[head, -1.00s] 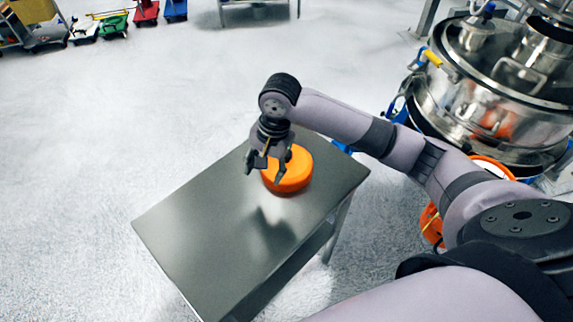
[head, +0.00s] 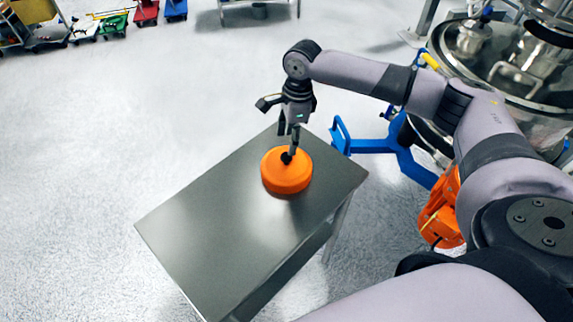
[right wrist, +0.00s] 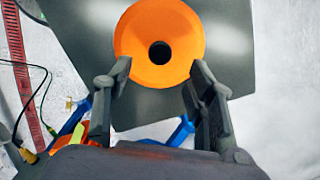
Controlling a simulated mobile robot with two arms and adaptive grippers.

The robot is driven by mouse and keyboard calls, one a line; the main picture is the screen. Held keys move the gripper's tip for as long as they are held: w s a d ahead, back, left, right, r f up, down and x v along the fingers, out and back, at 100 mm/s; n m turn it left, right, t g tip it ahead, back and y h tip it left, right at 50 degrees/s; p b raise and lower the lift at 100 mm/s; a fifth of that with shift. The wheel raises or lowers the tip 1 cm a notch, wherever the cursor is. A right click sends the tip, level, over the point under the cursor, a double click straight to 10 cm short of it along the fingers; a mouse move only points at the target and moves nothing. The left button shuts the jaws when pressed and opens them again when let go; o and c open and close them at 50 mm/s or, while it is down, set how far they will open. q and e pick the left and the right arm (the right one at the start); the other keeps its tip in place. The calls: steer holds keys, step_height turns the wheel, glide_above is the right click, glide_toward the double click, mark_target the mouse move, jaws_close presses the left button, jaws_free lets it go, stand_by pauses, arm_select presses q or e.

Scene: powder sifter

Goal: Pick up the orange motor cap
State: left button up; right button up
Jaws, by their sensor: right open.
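The orange motor cap (head: 286,176) is a round disc with a dark round centre, lying on the metal table near its far right corner. My right gripper (head: 289,138) is above the far side of the cap, fingers pointing down, and one finger overlaps the cap's middle in the head view. In the right wrist view the cap (right wrist: 159,45) lies ahead of the two spread fingers (right wrist: 158,75), with its dark hole between and beyond them. The gripper is open and empty. Whether a finger touches the cap cannot be told. My left gripper is not in view.
The grey metal table (head: 215,235) is otherwise bare. A blue frame (head: 385,148) stands beyond its right side, with an orange part (head: 441,212) near my arm. A large steel vessel (head: 510,75) stands at the upper right. Open floor lies to the left.

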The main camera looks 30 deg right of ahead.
mark_target(287, 156)
steer(key=f, duration=0.2)
steer(key=shift+a+f, duration=0.2)
steer(key=shift+f, duration=0.1)
step_height(287, 156, down, 4)
steer(key=shift+w+a+f+p, duration=0.1)
steer(key=shift+a+p, duration=0.05)
steer(key=shift+p, duration=0.85)
steer(key=shift+f, duration=0.55)
steer(key=shift+c, duration=0.5)
jaws_close()
